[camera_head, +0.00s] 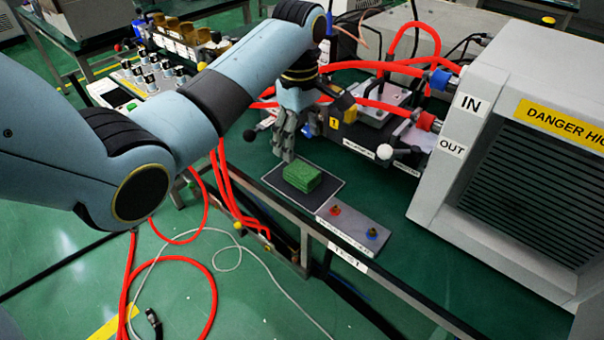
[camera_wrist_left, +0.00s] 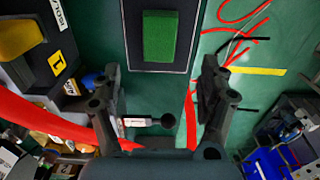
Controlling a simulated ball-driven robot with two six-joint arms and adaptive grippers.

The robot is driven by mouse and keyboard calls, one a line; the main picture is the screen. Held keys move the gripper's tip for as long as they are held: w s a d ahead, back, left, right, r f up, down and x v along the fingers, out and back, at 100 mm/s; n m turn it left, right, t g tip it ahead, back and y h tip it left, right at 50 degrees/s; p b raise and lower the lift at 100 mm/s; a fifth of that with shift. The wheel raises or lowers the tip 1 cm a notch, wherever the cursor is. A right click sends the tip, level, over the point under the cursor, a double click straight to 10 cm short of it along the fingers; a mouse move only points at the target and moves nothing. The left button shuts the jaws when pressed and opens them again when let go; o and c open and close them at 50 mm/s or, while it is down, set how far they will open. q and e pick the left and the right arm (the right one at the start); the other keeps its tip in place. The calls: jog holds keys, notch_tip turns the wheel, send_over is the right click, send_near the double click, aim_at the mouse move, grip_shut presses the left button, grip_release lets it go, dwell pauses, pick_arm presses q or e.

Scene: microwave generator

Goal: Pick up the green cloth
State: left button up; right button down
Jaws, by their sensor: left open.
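The green cloth (camera_head: 302,177) is a small folded block. It lies on a dark mat with a pale edge (camera_head: 326,196) on the green table. In the left wrist view the cloth (camera_wrist_left: 159,36) is at the top middle, on the mat (camera_wrist_left: 132,58). My left gripper (camera_head: 286,152) hangs above the table just behind and left of the cloth, apart from it. In the left wrist view its two fingers (camera_wrist_left: 160,80) are spread wide with nothing between them. My right gripper is not in view.
A grey panel with a red and a blue knob (camera_head: 353,223) lies right of the mat at the table's front edge. A large grey microwave generator (camera_head: 530,150) stands at right. Red hoses (camera_head: 375,104) and a black ball-ended lever (camera_wrist_left: 167,120) are near the gripper.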

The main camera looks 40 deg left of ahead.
aim_at(302, 170)
pick_arm(q)
jog(key=f, duration=0.6)
jog(key=f+b, duration=0.1)
jog(key=f, duration=0.2)
jog(key=shift+d+f, duration=0.25)
jog(key=c, duration=1)
jog(key=shift+c, duration=0.2)
jog(key=shift+r, duration=0.1)
notch_tip(302, 170, up, 4)
jog(key=shift+p, duration=0.35)
jog(key=s+d+r, duration=0.3)
jog(key=d+r, duration=0.4)
jog(key=d, duration=0.4)
jog(key=shift+s+p, duration=0.2)
jog(key=shift+p, duration=0.1)
jog(key=shift+d, duration=0.1)
